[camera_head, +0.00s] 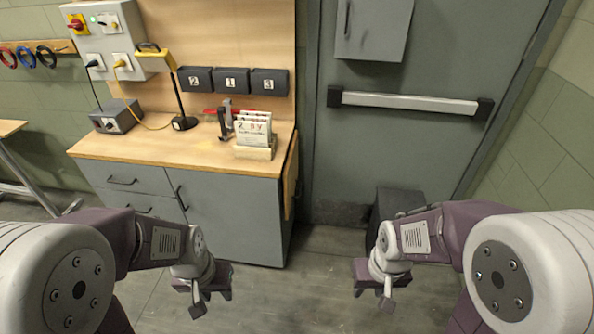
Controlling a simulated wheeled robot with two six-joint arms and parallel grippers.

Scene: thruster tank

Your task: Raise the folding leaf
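The folding leaf appears to be the light wooden panel (290,181) hanging down against the right side of the grey workbench cabinet. It shows nearly edge-on, so its full face and any hinge or support are hard to make out. My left gripper (207,294) hangs in front of the cabinet, left of the panel and apart from it. My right gripper (376,292) hangs over the floor to the right of the panel, also apart from it. No held thing is visible at either gripper. Their fingers are too small and dark to tell open from shut.
The wooden worktop (160,150) carries a card holder (254,148), a grey box (117,117) and a lamp-like stand (184,123). Numbered bins (231,80) line the backboard. A grey door (440,70) and a dark box (398,203) stand right. Floor (322,243) between cabinet and box is clear.

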